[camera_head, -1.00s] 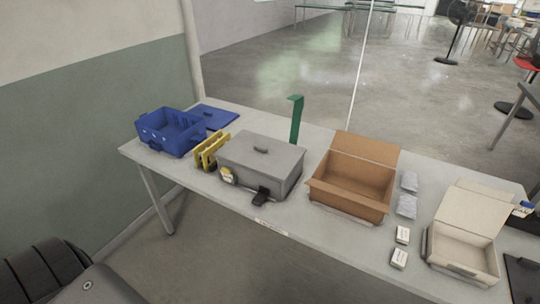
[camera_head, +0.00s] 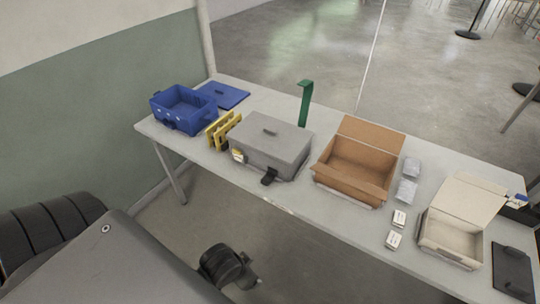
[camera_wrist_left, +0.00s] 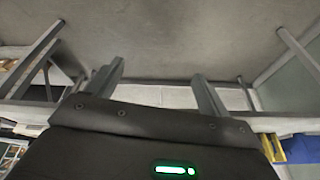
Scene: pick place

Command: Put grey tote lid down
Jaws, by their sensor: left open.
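The grey tote (camera_head: 266,156) stands on the table with its grey lid (camera_head: 272,138) lying flat on top, closed over it. The lid has a small dark handle in the middle. My left arm comes in from the lower left of the head view, below the table's front edge and apart from the tote. My left gripper shows in the left wrist view (camera_wrist_left: 158,72), its two fingers spread apart with nothing between them. The grey tote cannot be made out in the wrist view. My right gripper is not in view.
The table (camera_head: 330,222) holds a blue tote (camera_head: 183,122) and blue lid (camera_head: 226,97) left, yellow racks (camera_head: 221,130), a green upright (camera_head: 305,103), an open brown box (camera_head: 350,186), a cream box (camera_head: 448,245) and small packs right. Crowded tabletop; little bare space beside the grey tote.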

